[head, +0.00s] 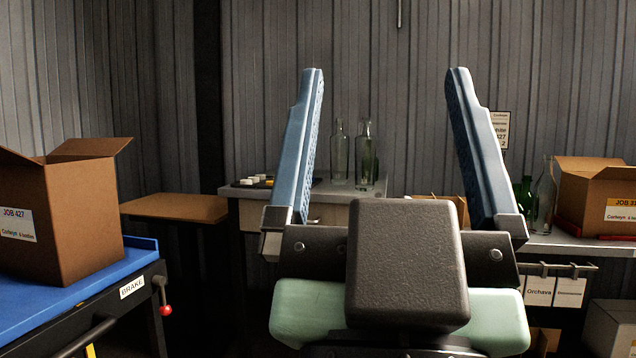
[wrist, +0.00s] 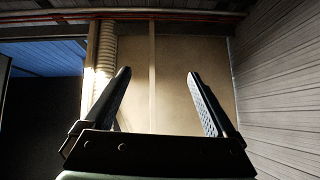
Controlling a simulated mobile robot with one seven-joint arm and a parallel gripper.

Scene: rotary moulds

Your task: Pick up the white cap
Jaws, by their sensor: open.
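Small pale caps (head: 256,180) lie on a dark tray or mat at the left end of the back bench in the head view. They look white to yellowish, and at this size I cannot tell clearly which is the white cap. My gripper (head: 385,72) is open and empty, its two blue fingers pointing up in front of the bench, well apart from the caps. In the wrist view my gripper (wrist: 159,73) is also open, with only wall and ceiling beyond it and no cap in sight.
Clear glass bottles (head: 364,150) stand on the bench right of the caps. A blue-topped cart (head: 60,298) carries an open box (head: 82,215) at left. An open box (head: 592,195) and green bottles (head: 524,198) are at right. A brown-topped table (head: 175,207) stands bare.

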